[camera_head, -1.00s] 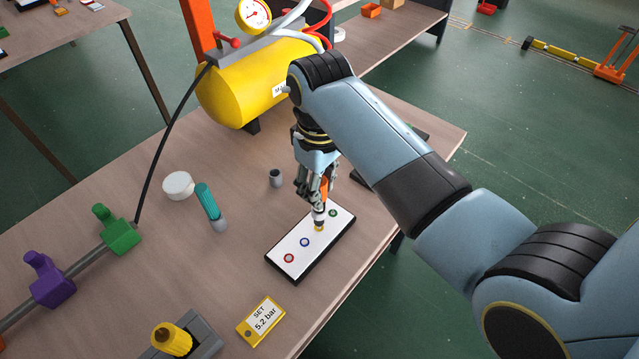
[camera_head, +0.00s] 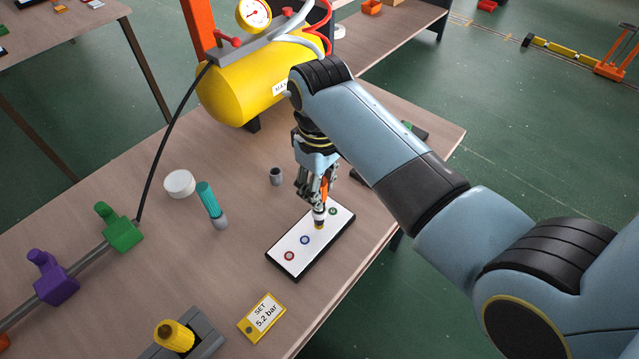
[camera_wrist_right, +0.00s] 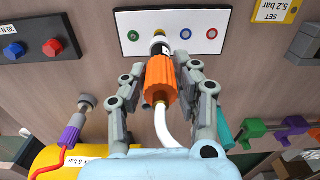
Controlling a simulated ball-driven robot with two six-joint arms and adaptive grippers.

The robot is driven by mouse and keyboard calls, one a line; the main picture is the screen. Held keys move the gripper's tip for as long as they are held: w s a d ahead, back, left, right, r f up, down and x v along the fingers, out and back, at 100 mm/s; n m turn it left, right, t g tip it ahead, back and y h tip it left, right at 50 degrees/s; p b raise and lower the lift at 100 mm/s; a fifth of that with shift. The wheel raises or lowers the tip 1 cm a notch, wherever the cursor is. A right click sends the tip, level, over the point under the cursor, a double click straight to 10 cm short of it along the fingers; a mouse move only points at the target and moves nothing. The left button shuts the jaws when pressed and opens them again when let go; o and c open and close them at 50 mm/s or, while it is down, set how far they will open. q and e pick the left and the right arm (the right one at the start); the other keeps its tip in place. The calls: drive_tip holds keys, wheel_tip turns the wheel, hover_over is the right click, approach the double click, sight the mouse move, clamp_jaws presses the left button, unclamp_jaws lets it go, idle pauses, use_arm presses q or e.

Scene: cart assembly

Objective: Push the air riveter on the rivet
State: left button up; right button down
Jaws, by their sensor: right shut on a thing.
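My right gripper (camera_head: 318,190) is shut on the orange air riveter (camera_wrist_right: 160,80), which has a white hose trailing from its back. The riveter points down, its pale nose over the white plate (camera_head: 282,254). A yellow spot (camera_head: 319,227) shows right at the nose, between the green ring (camera_head: 333,211) and the blue ring (camera_head: 304,240); the nose hides most of it, and I cannot tell how firmly they touch. A red ring (camera_head: 289,256) is at the near end of the plate. My left gripper is not in view.
A yellow compressor tank (camera_head: 230,95) stands behind. A teal-handled tool (camera_head: 208,198), a white round cap (camera_head: 179,184) and a small grey cup (camera_head: 276,176) are left of the plate. A yellow "5.2 bar" sign (camera_head: 262,318) lies in front.

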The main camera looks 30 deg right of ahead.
drive_tip(key=shift+f, duration=0.65)
idle(1.1)
